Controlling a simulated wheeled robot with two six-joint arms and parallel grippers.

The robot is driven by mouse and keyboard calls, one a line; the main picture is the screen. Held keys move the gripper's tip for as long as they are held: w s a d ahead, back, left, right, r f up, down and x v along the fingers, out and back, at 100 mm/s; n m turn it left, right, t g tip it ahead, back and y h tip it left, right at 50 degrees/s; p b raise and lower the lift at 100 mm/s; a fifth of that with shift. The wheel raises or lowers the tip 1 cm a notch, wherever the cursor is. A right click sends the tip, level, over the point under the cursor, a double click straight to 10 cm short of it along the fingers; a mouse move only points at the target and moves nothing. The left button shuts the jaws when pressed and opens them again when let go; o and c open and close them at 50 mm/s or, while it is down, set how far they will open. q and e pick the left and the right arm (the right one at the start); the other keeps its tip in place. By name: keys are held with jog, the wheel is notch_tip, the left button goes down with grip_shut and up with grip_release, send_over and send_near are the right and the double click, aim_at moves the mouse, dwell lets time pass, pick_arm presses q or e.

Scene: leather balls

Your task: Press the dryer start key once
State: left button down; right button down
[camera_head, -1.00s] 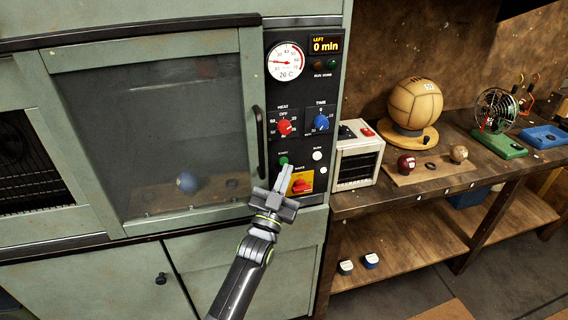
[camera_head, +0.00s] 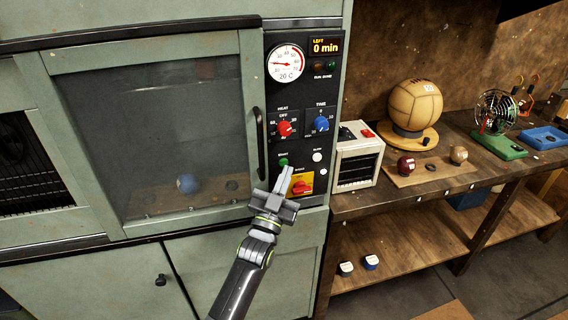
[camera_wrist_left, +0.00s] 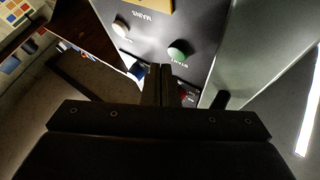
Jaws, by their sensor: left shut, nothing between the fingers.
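The green start key (camera_head: 283,162) is on the black control panel (camera_head: 272,185) of the dryer, below the red heat knob (camera_head: 285,128). My left gripper (camera_head: 286,172) is shut and empty, its fingertips pointing up at the panel just below the key. In the left wrist view the green key (camera_wrist_left: 180,50) shows beyond the shut fingers (camera_wrist_left: 161,82), slightly to their right. I cannot tell whether the fingertips touch the panel; they look apart from the key. The time display (camera_head: 325,46) reads 0 min. My right gripper is not in view.
A white button (camera_head: 317,156), a blue time knob (camera_head: 321,123) and a red switch on a yellow plate (camera_head: 302,183) are close by. The door handle (camera_head: 259,140) is left of the panel. A blue ball (camera_head: 187,183) lies behind the dryer's glass. A workbench (camera_head: 470,172) stands at right.

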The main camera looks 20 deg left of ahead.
pick_arm(q)
jog(key=shift+w, duration=0.1)
dwell(0.7)
jog(key=shift+w+a, duration=0.25)
jog(key=shift+w+a, duration=0.2)
jog(key=shift+w, duration=0.15)
dwell(0.8)
jog(key=shift+s, duration=0.1)
jog(key=shift+s+d, duration=0.45)
jog(key=shift+s, duration=0.2)
jog(key=s+d+p, duration=0.1)
jog(key=s, duration=0.1)
jog(key=s+d+p, duration=0.1)
jog(key=s, duration=0.1)
jog(key=shift+d+p, duration=0.4)
